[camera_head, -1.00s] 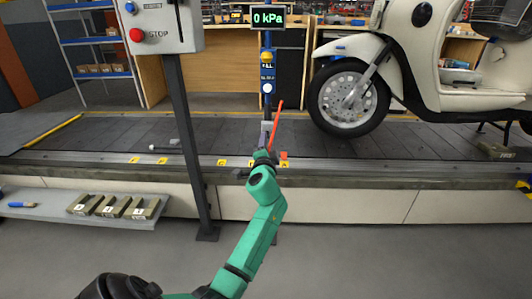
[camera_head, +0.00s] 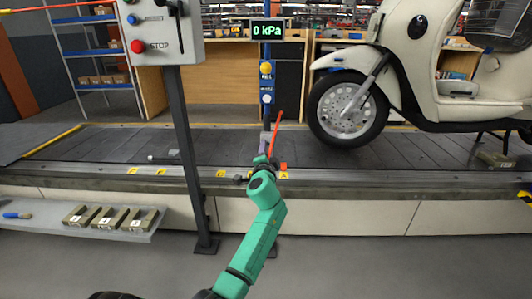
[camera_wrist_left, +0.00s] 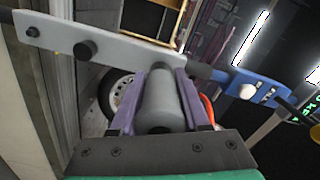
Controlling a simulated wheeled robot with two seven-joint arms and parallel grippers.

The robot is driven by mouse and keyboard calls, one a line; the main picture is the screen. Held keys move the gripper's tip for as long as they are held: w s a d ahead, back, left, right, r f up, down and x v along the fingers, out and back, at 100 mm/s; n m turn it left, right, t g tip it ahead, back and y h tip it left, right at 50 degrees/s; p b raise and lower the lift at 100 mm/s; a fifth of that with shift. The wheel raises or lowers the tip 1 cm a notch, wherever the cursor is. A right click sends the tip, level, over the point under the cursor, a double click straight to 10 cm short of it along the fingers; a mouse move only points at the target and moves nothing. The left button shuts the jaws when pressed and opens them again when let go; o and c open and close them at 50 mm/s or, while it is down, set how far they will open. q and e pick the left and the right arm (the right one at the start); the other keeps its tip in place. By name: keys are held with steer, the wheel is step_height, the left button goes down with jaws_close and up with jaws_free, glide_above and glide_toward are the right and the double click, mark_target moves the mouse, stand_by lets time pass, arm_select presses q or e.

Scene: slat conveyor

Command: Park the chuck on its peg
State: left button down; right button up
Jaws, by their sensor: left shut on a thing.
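My left gripper (camera_head: 265,152) is at the far end of my green arm, in front of the blue post (camera_head: 267,85). In the left wrist view its purple fingers (camera_wrist_left: 155,98) are shut on a grey, cylindrical chuck (camera_wrist_left: 160,104). A grey bar (camera_wrist_left: 130,48) with dark round pegs (camera_wrist_left: 86,48) crosses just beyond the chuck and runs towards the blue fitting (camera_wrist_left: 250,86). I cannot tell whether the chuck touches the bar. A red hose (camera_head: 276,132) rises beside the gripper in the head view. My right gripper is not in view.
A cream scooter (camera_head: 415,60) stands on the slat conveyor (camera_head: 230,143) to the right. A control box with a red stop button (camera_head: 137,46) stands left on a dark post. A shelf with several small blocks (camera_head: 108,217) is at lower left. The display (camera_head: 267,30) reads 0 kPa.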

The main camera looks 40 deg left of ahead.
arm_select(q)
steer(key=shift+w+a, duration=0.25)
steer(key=shift+w, duration=0.1)
steer(key=shift+c, duration=1.5)
jaws_free()
